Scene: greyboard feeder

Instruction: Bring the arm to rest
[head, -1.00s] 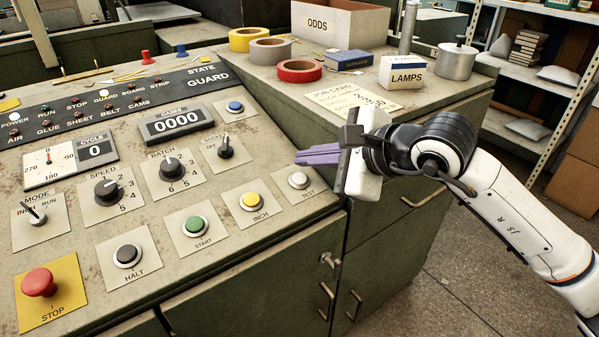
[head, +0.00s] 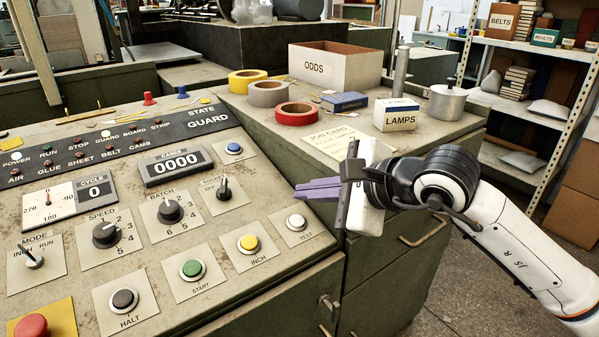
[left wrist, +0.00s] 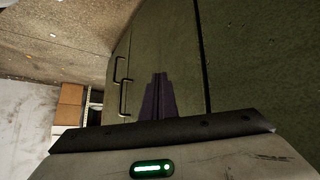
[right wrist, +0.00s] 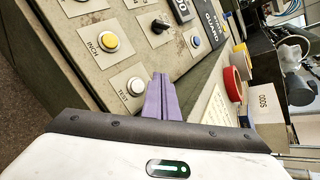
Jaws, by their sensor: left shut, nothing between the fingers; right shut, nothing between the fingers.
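My right gripper (head: 318,189) is at the right of the head view, its purple fingers shut and empty. It points left over the right edge of the sloped control panel (head: 215,262), apart from the buttons as far as I can tell. In the right wrist view its fingers (right wrist: 160,97) are together, with the white TEST button (right wrist: 135,86) just left of them. My left gripper shows only in the left wrist view (left wrist: 158,97), its dark purple fingers together and empty, in front of a green cabinet face (left wrist: 180,60) with handles.
The panel carries a green START button (head: 193,269), a yellow INCH button (head: 249,243) and a red STOP button (head: 30,326). On the side bench are tape rolls (head: 296,113), an ODDS box (head: 330,70), a LAMPS box (head: 396,115) and a metal pot (head: 446,104). Shelving stands at the back right.

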